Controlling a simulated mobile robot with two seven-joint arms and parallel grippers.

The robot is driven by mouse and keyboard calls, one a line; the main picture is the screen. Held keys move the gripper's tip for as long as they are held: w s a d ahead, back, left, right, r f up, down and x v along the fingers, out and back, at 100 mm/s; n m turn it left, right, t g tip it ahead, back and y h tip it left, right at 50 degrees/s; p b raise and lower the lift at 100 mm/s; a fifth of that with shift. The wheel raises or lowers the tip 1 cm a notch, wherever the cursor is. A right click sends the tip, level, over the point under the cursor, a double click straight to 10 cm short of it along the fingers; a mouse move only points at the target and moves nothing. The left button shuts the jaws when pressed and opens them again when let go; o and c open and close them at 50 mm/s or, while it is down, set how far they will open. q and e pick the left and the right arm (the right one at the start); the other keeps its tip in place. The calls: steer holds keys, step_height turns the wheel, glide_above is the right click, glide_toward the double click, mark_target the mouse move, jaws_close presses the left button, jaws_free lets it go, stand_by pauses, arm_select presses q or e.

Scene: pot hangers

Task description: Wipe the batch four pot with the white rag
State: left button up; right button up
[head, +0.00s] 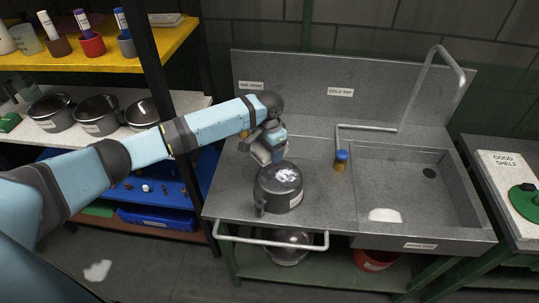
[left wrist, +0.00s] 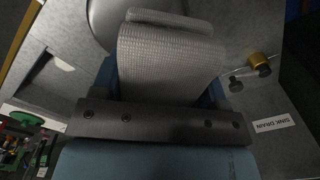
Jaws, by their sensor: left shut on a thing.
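A dark grey metal pot (head: 265,191) stands on the steel counter left of the sink. It has a pale label (head: 296,199) on its side, too small to read, and a speckled white patch (head: 287,174) on top. My left gripper (head: 268,152) is just above and behind the pot. It is shut on a pale woven cloth, which looks like the white rag (left wrist: 170,60), grey in shade in the left wrist view. I cannot tell whether the cloth touches the pot. The pot's rounded rim (left wrist: 108,22) shows beside it. My right gripper is not in view.
The sink basin (head: 405,185) lies to the right, with a white piece (head: 384,215) at its front. A rail (head: 270,242) runs along the counter front. More pots (head: 97,114) sit on the left shelf.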

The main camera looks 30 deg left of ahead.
arm_select(q)
steer(key=shift+w+a+f, duration=0.1)
steer(key=shift+w, duration=0.05)
steer(key=shift+r, duration=3.05)
